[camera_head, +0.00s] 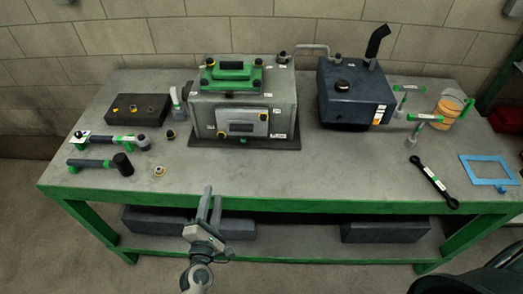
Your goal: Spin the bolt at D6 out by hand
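The grey engine block (276,101) with a green cover (231,76) stands on a dark base plate at the middle back of the bench. Small white labels dot its top and front, too small to read, so I cannot tell which bolt is D6. Small dark and yellow bolt heads show around the front plate (243,123). My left gripper (212,194) is at the bench's front edge, below and in front of the engine. Its two fingers stand apart with nothing between them. My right gripper is not in view.
A dark blue tank (352,98) with a pipe stands right of the engine. A hammer (100,163), a loose yellow-marked part (159,171) and a dark block (139,109) lie left. A wrench (433,182), blue frame (488,169) and orange container (449,108) are right. The front middle is clear.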

